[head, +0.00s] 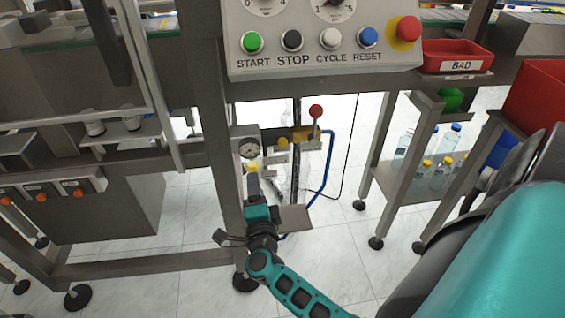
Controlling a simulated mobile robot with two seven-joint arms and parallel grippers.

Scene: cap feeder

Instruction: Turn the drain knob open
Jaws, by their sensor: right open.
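The air unit hangs on the frame's post below the control panel, with a round pressure gauge (249,149) on its front. A small yellow part (254,166) shows just below the gauge. It may be the drain knob, but it is too small and too covered to be sure, and its turn position cannot be read. My right gripper (254,180) reaches up from below, with its fingertips right at or just under this yellow part. It is open. Whether the fingers touch or surround the part cannot be told. My left gripper is out of view.
A red-ball lever (316,111) on a yellow valve block stands right of the gauge, with a blue hose (329,165) beside it. A small metal plate (295,217) is right of my gripper. The control panel (320,62) overhangs above. A bottle shelf (405,185) stands at right.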

